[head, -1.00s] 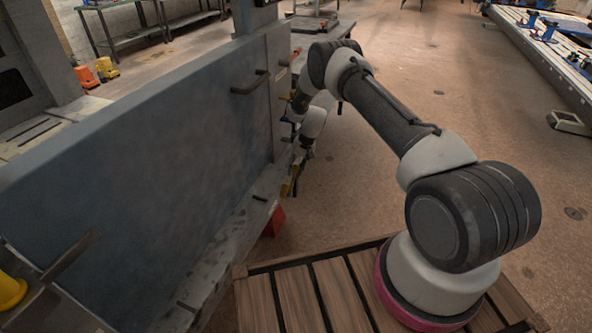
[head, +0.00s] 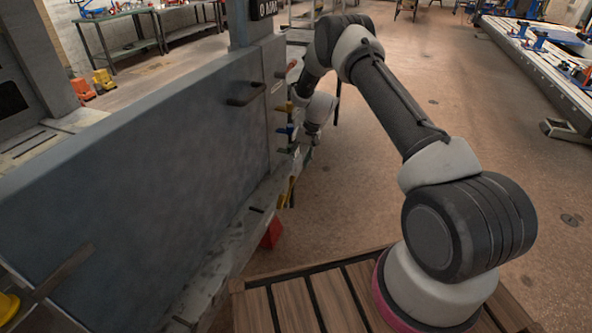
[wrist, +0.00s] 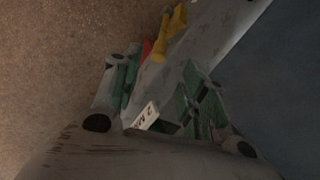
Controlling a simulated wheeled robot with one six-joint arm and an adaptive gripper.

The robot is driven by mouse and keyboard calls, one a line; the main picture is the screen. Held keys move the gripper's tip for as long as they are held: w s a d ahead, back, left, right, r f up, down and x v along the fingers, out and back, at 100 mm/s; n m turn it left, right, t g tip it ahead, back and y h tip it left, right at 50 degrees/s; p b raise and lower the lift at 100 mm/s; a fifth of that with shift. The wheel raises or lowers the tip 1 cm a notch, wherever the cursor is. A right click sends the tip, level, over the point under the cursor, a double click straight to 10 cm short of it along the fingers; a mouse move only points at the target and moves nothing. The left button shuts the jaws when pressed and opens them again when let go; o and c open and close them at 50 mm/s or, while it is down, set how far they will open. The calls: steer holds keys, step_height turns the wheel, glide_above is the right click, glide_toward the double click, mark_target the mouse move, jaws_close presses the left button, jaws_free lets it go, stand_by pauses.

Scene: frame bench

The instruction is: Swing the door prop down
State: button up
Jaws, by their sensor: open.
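A large blue-grey door panel (head: 130,170) fills the left of the head view, with a dark handle (head: 245,95) near its far end. Small coloured levers sit along its far edge: an orange one (head: 285,107), a blue one (head: 287,129) and a yellow one (head: 287,190) lower down. I cannot tell for sure which part is the door prop. My gripper (head: 301,154) is beside that edge, partly hidden by my arm. In the wrist view my gripper (wrist: 158,85) is open, its green-padded fingers apart, with a yellow part (wrist: 171,32) beyond them. Contact is unclear.
A grey ledge (head: 215,270) runs along the panel's foot, with a red block (head: 271,233) below it. A slatted wooden platform (head: 300,300) lies under my arm. Open floor (head: 400,200) lies to the right, with a long bench (head: 535,65) farther off.

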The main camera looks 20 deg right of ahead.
steer(key=shift+d+r, duration=0.2)
steer(key=shift+r, duration=0.45)
steer(key=shift+c, duration=0.2)
